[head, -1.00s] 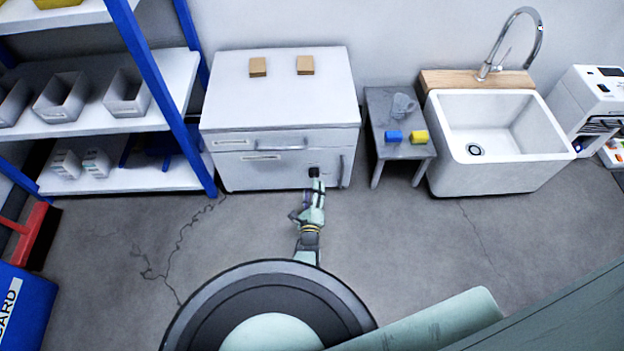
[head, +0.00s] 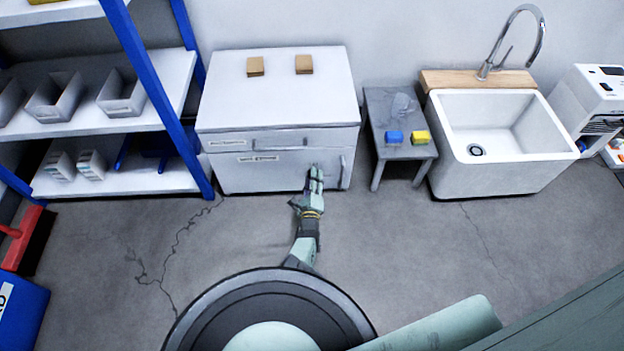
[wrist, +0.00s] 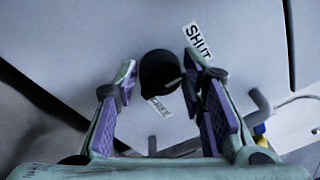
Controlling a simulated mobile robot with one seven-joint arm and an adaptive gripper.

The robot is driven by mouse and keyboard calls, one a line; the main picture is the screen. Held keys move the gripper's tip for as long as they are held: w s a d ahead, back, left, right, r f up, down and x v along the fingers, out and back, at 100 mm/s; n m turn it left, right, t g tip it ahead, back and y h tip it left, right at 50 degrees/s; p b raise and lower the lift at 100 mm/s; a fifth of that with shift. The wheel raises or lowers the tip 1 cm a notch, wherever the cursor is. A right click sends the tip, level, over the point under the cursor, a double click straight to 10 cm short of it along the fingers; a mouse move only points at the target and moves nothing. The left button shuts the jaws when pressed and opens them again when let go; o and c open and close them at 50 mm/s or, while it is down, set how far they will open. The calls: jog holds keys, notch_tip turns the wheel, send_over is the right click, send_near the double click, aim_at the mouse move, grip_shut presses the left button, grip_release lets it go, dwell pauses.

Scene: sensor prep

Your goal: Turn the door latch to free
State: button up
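The door latch is a round black knob (wrist: 160,75) on the white cabinet door (wrist: 80,35). In the wrist view a "SHUT" label (wrist: 197,42) lies at its upper right and a "FREE" label (wrist: 160,106) just below it. A small pale mark shows near the knob's lower right edge. My gripper (wrist: 160,65) is open, its purple-padded fingers on either side of the knob; I cannot tell whether the tips touch it. In the head view my gripper (head: 315,172) is at the cabinet's lower door (head: 270,175) and hides the knob.
A vertical door handle (head: 342,172) is just right of my gripper. A drawer with a bar handle (head: 285,140) is above. A small grey table (head: 385,98) and a sink (head: 500,175) stand right. Blue-posted shelves (head: 120,180) stand left. Floor in front is clear.

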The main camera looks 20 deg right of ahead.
jog(key=c, duration=0.7)
jog(key=m, duration=0.3)
jog(key=shift+r+p, duration=0.1)
jog(key=shift+p, duration=0.3)
jog(key=m, duration=0.2)
jog(key=m+p, duration=0.1)
jog(key=m, duration=0.1)
jog(key=shift+d+g+y, duration=0.15)
jog(key=shift+g+y, duration=0.15)
jog(key=m+y, duration=0.1)
jog(key=m, duration=0.4)
jog(key=shift+s+d+r+p, duration=0.1)
jog(key=shift+p, duration=0.25)
jog(key=m, duration=0.4)
jog(key=shift+d+m+y, duration=0.1)
jog(key=shift+m+y, duration=0.2)
